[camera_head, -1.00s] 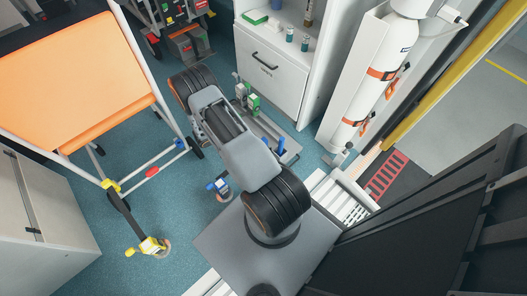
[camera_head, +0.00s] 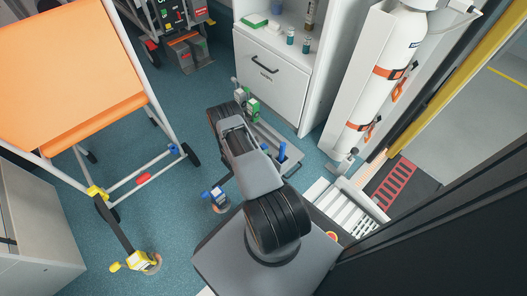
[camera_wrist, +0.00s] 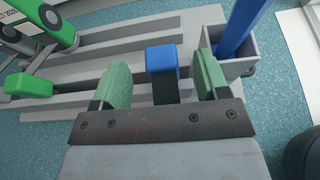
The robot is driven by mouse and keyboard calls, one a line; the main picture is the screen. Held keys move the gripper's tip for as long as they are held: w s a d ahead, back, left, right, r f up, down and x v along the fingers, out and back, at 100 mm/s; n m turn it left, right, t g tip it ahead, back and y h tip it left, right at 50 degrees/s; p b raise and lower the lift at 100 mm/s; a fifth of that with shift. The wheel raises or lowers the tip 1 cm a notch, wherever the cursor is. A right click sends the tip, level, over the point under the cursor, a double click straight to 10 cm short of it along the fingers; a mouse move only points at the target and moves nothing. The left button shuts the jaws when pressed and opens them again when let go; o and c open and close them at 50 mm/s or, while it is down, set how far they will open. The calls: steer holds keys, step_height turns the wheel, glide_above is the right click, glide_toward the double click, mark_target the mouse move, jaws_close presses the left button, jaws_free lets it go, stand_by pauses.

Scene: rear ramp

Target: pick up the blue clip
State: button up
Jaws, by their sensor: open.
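A blue clip with a squared blue top (camera_wrist: 162,58) and a dark lower part stands over a grey slotted tray (camera_wrist: 60,68) in the wrist view. My gripper (camera_wrist: 163,84) is open, with one green finger pad on each side of the clip. Gaps show between the clip and both pads, so it is not held. The lower end of the clip is hidden behind the gripper's front plate. In the head view, my arm hides the gripper's fingertips, and a small blue part (camera_head: 264,147) shows beside the arm.
A longer blue piece (camera_wrist: 236,28) stands in a grey holder (camera_wrist: 243,66) close to the right finger. A green piece (camera_wrist: 28,84) lies to the left. A white cabinet (camera_head: 270,82) stands behind the tray, and an orange stretcher (camera_head: 65,75) is at left. Blue floor lies between.

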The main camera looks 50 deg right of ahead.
mark_target(266, 145)
steer(key=b+x, duration=0.1)
steer(key=x, duration=0.1)
steer(key=b+x, duration=0.2)
steer(key=shift+d+f, duration=0.15)
steer(key=shift+f, duration=0.25)
steer(key=shift+d, duration=0.4)
steer(key=shift+c, duration=0.3)
steer(key=c, duration=1.1)
steer(key=shift+o, duration=0.2)
